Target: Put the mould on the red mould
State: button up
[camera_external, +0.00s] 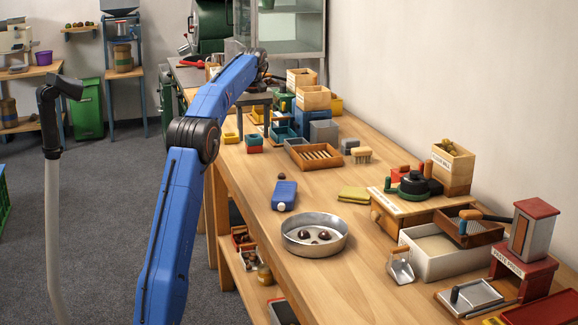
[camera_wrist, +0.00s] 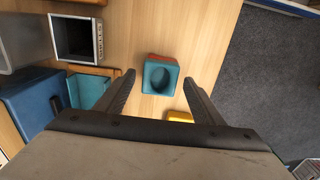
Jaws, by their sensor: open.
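A teal mould (camera_wrist: 160,77) with a round hollow sits on the red mould (camera_wrist: 152,58), of which only a rim shows in the wrist view. In the external view the teal mould (camera_external: 253,139) is stacked on the red mould (camera_external: 254,149), roughly aligned and upright. My gripper (camera_wrist: 158,79) is open and points down over the stack, with one finger on each side of it in the picture. Neither finger visibly touches it.
A yellow block (camera_wrist: 180,116) lies close by the right finger. A blue bin (camera_wrist: 32,108), a teal tray (camera_wrist: 90,92) and a grey open box (camera_wrist: 76,38) stand to the left. The table edge is to the right. A slatted wooden tray (camera_external: 314,156) is near the stack.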

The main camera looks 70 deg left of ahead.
aim_at(254, 136)
notch_tip(254, 136, up, 6)
jog(key=shift+f, duration=0.1)
jog(key=shift+r, duration=0.55)
dwell(0.3)
